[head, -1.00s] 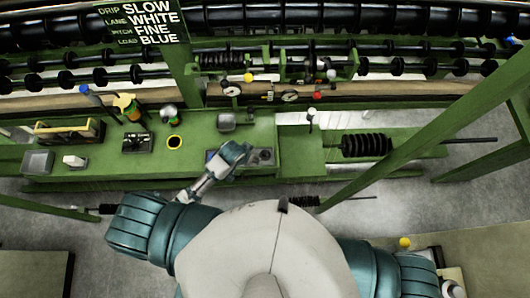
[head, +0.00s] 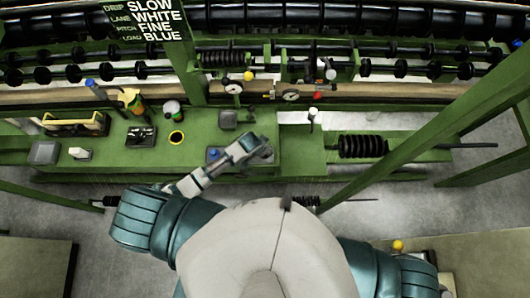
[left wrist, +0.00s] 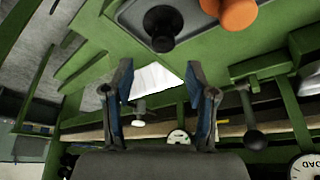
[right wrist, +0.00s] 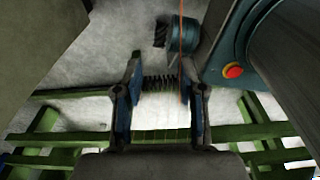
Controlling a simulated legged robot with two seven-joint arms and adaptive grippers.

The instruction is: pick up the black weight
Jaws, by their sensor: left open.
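The black weight (left wrist: 163,25) has a round base and a knob, and it stands on a grey tray (left wrist: 128,22) in the left wrist view. An orange weight (left wrist: 230,12) is beside it, cut off by the top edge. My left gripper (left wrist: 158,70) is open and empty, with its fingertips short of the black weight. In the head view my left gripper (head: 258,145) is over the tray area and hides much of it; I cannot make out the black weight clearly there. My right gripper (right wrist: 161,62) is open and empty, away from the bench.
A blue-topped piece (head: 213,154) is left of my left gripper. A spring-like black spool (head: 362,146) is at right. A slanting green post (head: 430,110) crosses the right side.

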